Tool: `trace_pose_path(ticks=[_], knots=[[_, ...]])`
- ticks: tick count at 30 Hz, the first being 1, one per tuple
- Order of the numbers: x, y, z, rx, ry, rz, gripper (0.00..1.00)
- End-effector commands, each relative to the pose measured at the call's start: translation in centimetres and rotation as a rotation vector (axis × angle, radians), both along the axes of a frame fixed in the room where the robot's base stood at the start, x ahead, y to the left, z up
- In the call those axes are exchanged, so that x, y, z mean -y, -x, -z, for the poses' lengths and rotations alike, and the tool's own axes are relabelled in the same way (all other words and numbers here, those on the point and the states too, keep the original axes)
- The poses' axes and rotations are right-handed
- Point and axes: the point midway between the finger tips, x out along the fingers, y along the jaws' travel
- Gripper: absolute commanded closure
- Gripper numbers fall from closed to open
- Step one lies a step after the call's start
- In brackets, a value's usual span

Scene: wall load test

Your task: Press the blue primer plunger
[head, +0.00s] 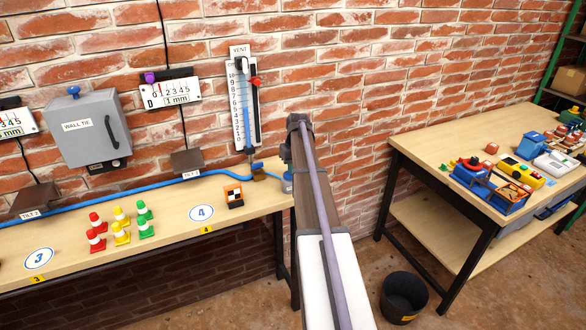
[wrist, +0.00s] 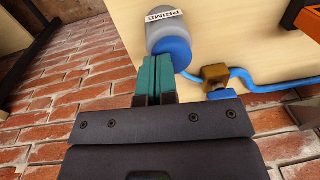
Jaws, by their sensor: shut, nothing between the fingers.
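The primer is a grey cylinder with a white PRIME label (wrist: 164,15) and a blue plunger (wrist: 173,50) on its end, at the top of the wrist view. My gripper (wrist: 157,62) is shut and empty, its two teal fingers side by side. The fingertips overlap the left lower part of the blue plunger in the picture; I cannot tell whether they touch it. In the head view my arm and gripper hide most of the primer at the right end of the long bench (head: 262,192).
A blue hose (wrist: 245,77) runs through a brown fitting (wrist: 215,73) beside the primer. In the head view a vent gauge (head: 241,100) hangs on the brick wall, an orange-black block (head: 234,197) and small cones (head: 121,225) stand on the bench. A second table (head: 440,150) is at right.

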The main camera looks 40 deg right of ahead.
Motion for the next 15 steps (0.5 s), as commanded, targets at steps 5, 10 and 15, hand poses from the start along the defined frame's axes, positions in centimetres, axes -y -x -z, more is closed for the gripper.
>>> trace_pose_path(ticks=[5,10,15], knots=[[-0.2,0.3,-1.3,-0.005,-0.002,-0.002,1.0],[-0.2,0.2,-4.9,-0.001,0.0,-0.005,1.0],[0.2,0.3,-9.4,0.0,0.0,-0.005,1.0]])
